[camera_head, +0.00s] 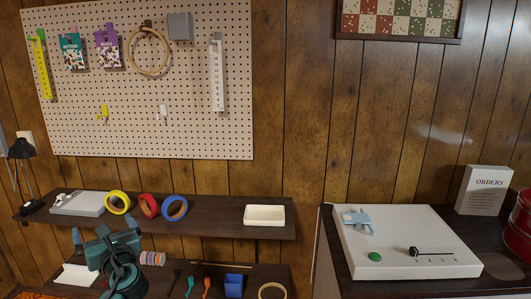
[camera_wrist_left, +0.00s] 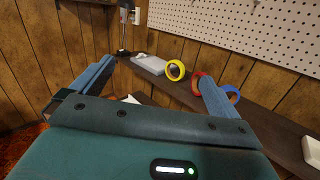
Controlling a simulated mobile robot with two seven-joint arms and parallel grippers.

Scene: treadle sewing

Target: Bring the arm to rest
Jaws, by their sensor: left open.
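My left gripper (camera_head: 94,234) is in the lower left of the head view, in front of the lower shelf. Its two fingers stand wide apart and nothing is between them. In the left wrist view the open fingers (camera_wrist_left: 155,92) point toward the upper shelf, apart from the tape rolls. My right gripper is in neither view.
The upper shelf (camera_head: 225,222) holds yellow (camera_head: 117,203), red (camera_head: 149,205) and blue (camera_head: 174,208) rolls, a grey-white box (camera_head: 78,204) and a cream tray (camera_head: 264,215). A white panel (camera_head: 405,245) lies on the right cabinet.

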